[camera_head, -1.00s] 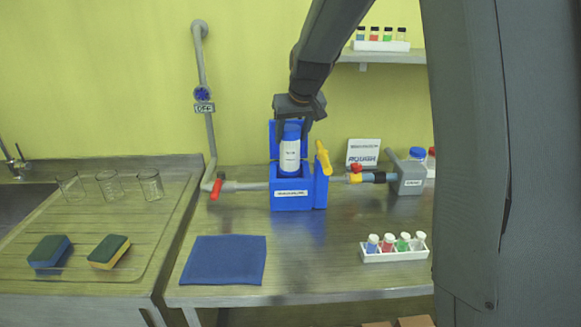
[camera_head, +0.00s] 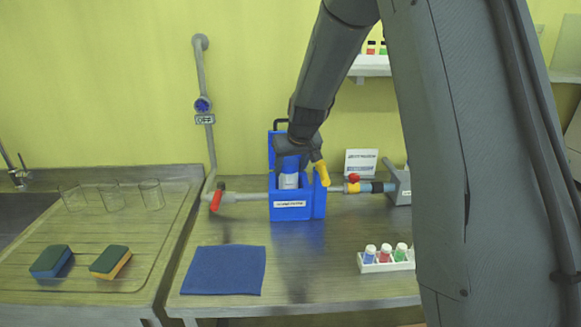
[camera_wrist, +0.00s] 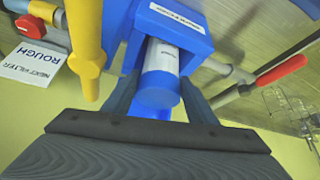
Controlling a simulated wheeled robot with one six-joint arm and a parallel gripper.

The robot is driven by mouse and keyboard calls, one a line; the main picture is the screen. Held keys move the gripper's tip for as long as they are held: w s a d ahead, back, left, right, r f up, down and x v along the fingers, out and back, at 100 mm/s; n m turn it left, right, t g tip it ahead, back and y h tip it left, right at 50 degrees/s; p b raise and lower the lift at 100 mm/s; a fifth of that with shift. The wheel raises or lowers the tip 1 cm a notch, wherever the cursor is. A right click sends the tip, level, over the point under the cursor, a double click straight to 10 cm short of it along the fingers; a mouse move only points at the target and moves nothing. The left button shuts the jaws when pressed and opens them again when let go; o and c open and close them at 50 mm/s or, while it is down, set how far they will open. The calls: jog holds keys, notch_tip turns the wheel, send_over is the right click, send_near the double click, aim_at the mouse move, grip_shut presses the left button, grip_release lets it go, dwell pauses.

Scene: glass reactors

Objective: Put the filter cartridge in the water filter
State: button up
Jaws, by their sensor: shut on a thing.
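The filter cartridge, a white cylinder with a blue end (camera_head: 289,181), stands upright with its lower part inside the blue water filter housing (camera_head: 291,211). My gripper (camera_head: 290,168) is shut on the cartridge from above and hides its upper end in the head view. In the wrist view the cartridge (camera_wrist: 161,75) lies between my gripper's fingers (camera_wrist: 160,97), its far end inside the blue housing (camera_wrist: 178,40). How deep it sits is hidden. A blue panel of the housing stands up behind my gripper. A yellow handle (camera_head: 322,174) is at the housing's right side.
Grey pipes with a red lever (camera_head: 216,197) and a red knob (camera_head: 354,178) flank the housing. A blue cloth (camera_head: 224,270) lies in front. A vial rack (camera_head: 388,264) is at the right. Sponges and glasses are on the left drainboard.

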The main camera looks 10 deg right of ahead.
jog(key=shift+f+b, duration=0.3)
jog(key=shift+f, duration=0.1)
jog(key=o, duration=1.5)
jog(key=shift+r, duration=0.1)
jog(key=shift+r+p, duration=0.2)
jog(key=shift+p, duration=0.1)
jog(key=b+v, duration=0.2)
jog(key=v, duration=1)
jog(key=shift+r, duration=0.3)
jog(key=shift+d, duration=0.1)
